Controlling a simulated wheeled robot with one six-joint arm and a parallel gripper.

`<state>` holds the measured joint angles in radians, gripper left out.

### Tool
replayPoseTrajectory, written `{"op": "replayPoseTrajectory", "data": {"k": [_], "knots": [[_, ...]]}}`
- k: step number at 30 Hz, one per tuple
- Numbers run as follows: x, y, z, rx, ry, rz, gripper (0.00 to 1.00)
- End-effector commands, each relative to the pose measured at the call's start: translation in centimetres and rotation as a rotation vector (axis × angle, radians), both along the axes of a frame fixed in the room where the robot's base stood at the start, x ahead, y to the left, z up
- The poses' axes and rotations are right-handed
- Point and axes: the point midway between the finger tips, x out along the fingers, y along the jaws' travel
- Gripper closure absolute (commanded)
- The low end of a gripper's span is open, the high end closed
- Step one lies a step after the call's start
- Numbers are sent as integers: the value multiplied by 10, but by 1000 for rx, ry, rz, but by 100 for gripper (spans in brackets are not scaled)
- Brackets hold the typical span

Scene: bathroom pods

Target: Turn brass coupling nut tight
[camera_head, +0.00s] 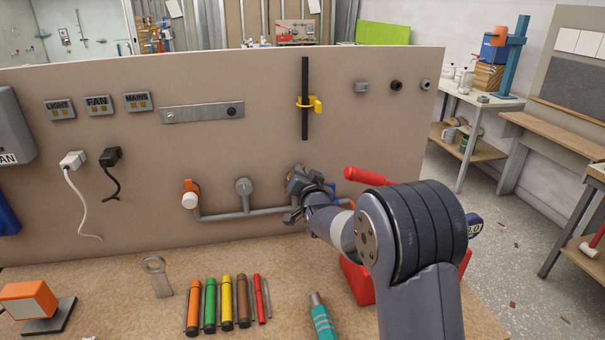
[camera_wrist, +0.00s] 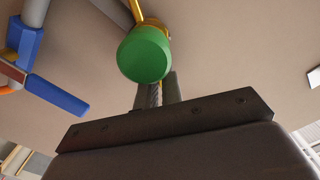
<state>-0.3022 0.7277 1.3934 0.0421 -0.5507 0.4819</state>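My gripper (camera_head: 297,190) is up close to the upright panel, at the right end of the grey pipe run. In the wrist view, a round green part (camera_wrist: 145,54) sits in front of the fingers and hides their tips. Brass-coloured metal (camera_wrist: 153,24) shows just beyond the green part; I cannot tell whether it is the coupling nut. In the head view, my gripper and arm cover this spot, and no brass nut can be made out.
A blue lever (camera_wrist: 55,95) on a grey pipe fitting is left of the fingers.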

Motion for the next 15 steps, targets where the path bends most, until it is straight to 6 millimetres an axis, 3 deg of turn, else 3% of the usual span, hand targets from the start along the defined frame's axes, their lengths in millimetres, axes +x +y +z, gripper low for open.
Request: {"op": "replayPoseTrajectory", "data": {"k": [15], "knots": [[0,-1,-3,31,7,0,100]]}}
